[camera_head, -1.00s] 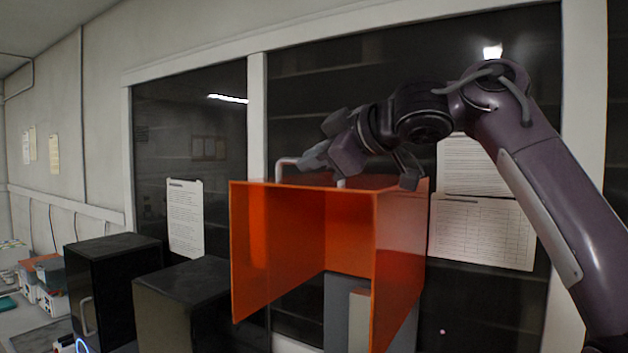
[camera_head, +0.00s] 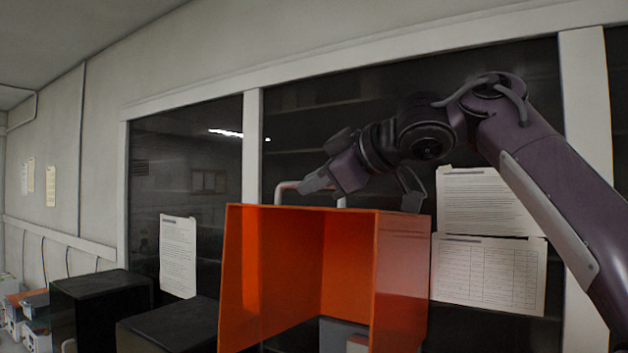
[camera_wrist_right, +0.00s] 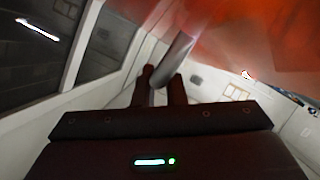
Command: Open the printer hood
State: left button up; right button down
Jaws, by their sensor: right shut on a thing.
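The orange printer hood (camera_head: 398,275) stands raised in the middle of the head view, its hollow inside facing me. Its grey bar handle (camera_head: 279,190) rises at the hood's top edge. My right gripper (camera_head: 312,186) reaches over the top from the right and is shut on the handle. In the right wrist view, the two fingers of the gripper (camera_wrist_right: 161,84) close around the handle bar (camera_wrist_right: 178,58), with the blurred orange hood (camera_wrist_right: 255,35) beyond. The grey printer body (camera_head: 336,335) shows only partly under the hood. My left gripper is not in view.
Two black boxes (camera_head: 100,305) stand at the lower left. Behind the hood is a dark glass window (camera_head: 340,115) with taped paper sheets (camera_head: 488,270). Small items (camera_head: 30,310) lie at the far left. The air above the hood is free except for my right arm.

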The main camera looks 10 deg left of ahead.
jog(key=c, duration=1.8)
grip_release()
jog(key=shift+w+d+f, duration=0.1)
jog(key=shift+w+f, duration=0.1)
jog(key=shift+o, duration=1.3)
jog(key=shift+w, duration=0.15)
jog(key=shift+o, duration=0.2)
jog(key=shift+w+d+f, duration=0.1)
jog(key=shift+w, duration=0.1)
jog(key=shift+s, duration=0.25)
jog(key=shift+s+d+r+b, duration=0.25)
jog(key=shift+d+b, duration=0.05)
jog(key=v, duration=0.2)
jog(key=b+v, duration=0.1)
jog(key=v, duration=0.3)
jog(key=shift+w+d+b, duration=0.25)
jog(key=shift+d+b, duration=0.15)
jog(key=shift+s+d+r, duration=0.1)
jog(key=shift+s+d, duration=0.05)
jog(key=shift+s, duration=0.05)
